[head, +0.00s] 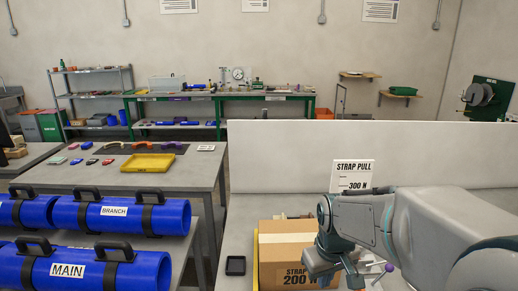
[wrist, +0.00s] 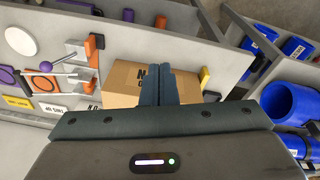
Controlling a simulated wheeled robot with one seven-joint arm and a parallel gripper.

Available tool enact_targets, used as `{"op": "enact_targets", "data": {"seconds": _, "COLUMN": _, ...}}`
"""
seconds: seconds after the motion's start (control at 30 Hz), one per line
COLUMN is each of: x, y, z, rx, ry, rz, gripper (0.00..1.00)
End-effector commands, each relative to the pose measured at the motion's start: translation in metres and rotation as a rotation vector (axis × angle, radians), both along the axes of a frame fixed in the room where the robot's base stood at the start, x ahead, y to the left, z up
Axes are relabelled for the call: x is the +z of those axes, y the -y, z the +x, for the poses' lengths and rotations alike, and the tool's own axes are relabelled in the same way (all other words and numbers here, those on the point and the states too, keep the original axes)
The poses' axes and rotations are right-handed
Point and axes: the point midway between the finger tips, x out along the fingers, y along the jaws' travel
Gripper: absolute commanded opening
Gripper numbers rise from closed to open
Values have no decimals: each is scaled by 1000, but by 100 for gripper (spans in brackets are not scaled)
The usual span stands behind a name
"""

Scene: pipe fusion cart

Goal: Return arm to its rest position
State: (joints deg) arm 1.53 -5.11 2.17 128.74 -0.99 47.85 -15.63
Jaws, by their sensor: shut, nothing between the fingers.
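My arm reaches in from the right in the head view, bent, with its wrist end over the cardboard box (head: 284,245) on the grey bench. In the wrist view my gripper (wrist: 158,70) has its two dark fingers together, with nothing between them. The fingers stand in front of the same box (wrist: 119,77) and cover part of its lettering. I cannot tell whether they touch it. In the head view the fingertips are hard to make out, and my arm hides the box's right side.
A low white partition (head: 400,153) and a "STRAP PULL 300 N" sign (head: 353,174) stand behind the box. A small black tray (head: 235,265) lies left of it. Blue pipes marked BRANCH (head: 175,218) and MAIN (head: 150,270) are at left. A yellow tray (head: 148,163) sits on the left table.

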Motion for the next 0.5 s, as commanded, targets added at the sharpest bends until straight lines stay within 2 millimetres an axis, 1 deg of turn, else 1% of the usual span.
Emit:
{"op": "enact_targets", "data": {"seconds": 0.03, "x": 8, "y": 0, "z": -12, "rx": -25, "ry": 25, "rz": 4, "gripper": 0}}
{"op": "enact_targets", "data": {"seconds": 0.2, "x": 26, "y": 1, "z": -54, "rx": -123, "ry": 91, "rz": 25, "gripper": 0}}
{"op": "enact_targets", "data": {"seconds": 0.4, "x": 35, "y": 1, "z": -95, "rx": -223, "ry": 155, "rz": 58, "gripper": 0}}
{"op": "enact_targets", "data": {"seconds": 0.5, "x": 36, "y": 1, "z": -108, "rx": -255, "ry": 174, "rz": 71, "gripper": 0}}
